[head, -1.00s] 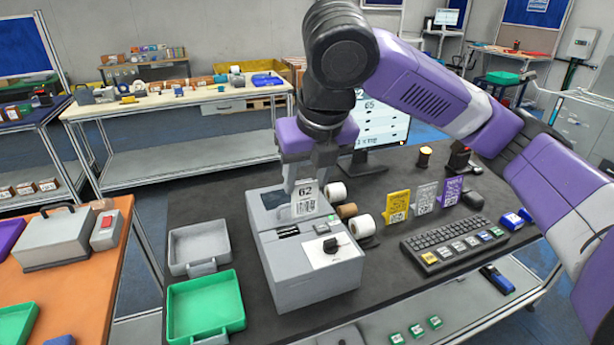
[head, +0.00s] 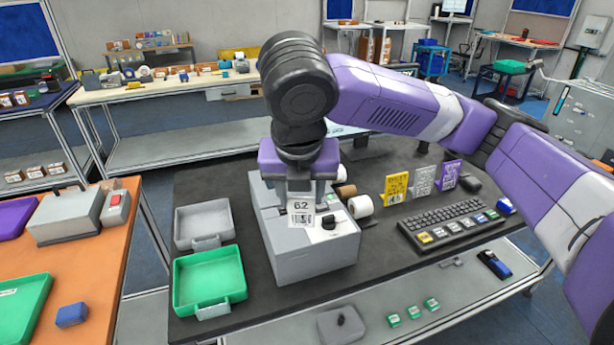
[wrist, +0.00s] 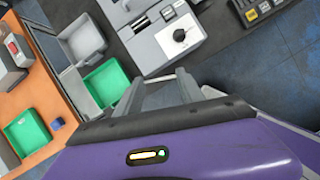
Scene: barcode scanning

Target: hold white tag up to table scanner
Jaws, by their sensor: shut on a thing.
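The white tag (head: 302,212), marked 62 above a code, hangs upright from my gripper (head: 301,196) with its printed face toward the head camera. My gripper is shut on its top. The tag appears in front of the grey printer-like machine (head: 308,262), covering part of its top near the black knob; the gap between them is hard to judge. In the wrist view my gripper's fingers (wrist: 160,92) show, but the tag cannot be made out. I cannot pick out the table scanner for sure; my arm covers the back of the dark table (head: 385,240).
A grey tray (head: 203,222) and a green tray (head: 210,278) stand left of the machine. Paper rolls (head: 359,206), yellow, grey and purple tags (head: 396,188) and a keyboard (head: 455,226) stand to its right. An orange table (head: 100,270) is at the left.

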